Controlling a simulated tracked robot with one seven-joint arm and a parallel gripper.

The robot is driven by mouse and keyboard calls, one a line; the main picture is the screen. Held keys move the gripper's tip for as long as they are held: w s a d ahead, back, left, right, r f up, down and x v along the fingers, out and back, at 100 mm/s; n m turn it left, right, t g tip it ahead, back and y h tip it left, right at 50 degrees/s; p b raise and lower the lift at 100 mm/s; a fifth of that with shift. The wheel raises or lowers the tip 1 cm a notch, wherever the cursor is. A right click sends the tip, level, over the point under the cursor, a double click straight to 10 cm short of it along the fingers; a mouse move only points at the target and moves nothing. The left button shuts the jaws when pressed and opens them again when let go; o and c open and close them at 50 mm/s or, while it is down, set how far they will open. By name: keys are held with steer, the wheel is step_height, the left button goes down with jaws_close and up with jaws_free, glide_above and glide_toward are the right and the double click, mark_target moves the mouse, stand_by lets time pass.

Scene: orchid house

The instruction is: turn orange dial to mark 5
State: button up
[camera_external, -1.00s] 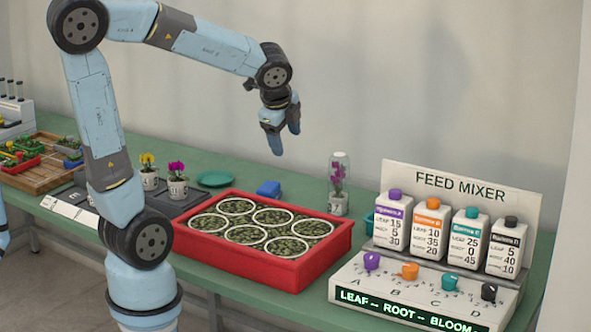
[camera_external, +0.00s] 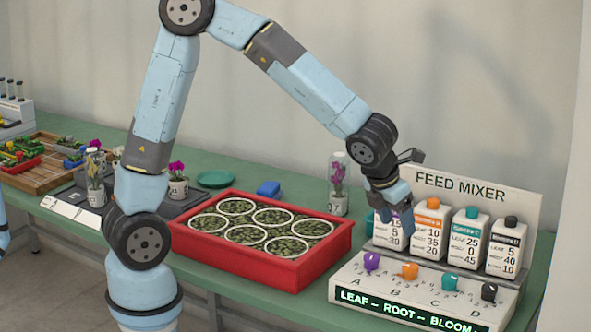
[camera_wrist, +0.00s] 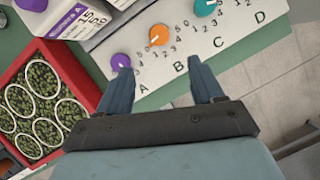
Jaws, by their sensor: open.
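The orange dial (camera_external: 409,271) sits on the sloping white panel of the feed mixer (camera_external: 350,283), between the purple dial (camera_external: 372,261) and the teal dial (camera_external: 448,282). In the wrist view the orange dial (camera_wrist: 159,35) shows beyond my fingertips, with small printed numbers around it; its exact setting is too small to tell. My gripper (camera_external: 400,232) is open and empty, above and behind the dials in front of the purple-capped bottle. In the wrist view my gripper's fingers (camera_wrist: 158,78) are spread, with the panel between and beyond them. Nothing touches the orange dial.
Several labelled bottles, including the orange-capped one (camera_external: 432,226), stand behind the dials. A black dial (camera_external: 489,291) is at the panel's right. A red tray (camera_external: 300,268) of plant rings lies left of the mixer, and a covered orchid (camera_external: 338,180) stands behind it.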

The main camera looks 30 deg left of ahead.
mark_target(410, 267)
steer(key=x, duration=1.3)
steer(key=shift+w+f, duration=0.1)
steer(key=shift+f, duration=0.15)
steer(key=shift+c, duration=0.5)
steer(key=c, duration=0.9)
steer(key=shift+c, duration=0.2)
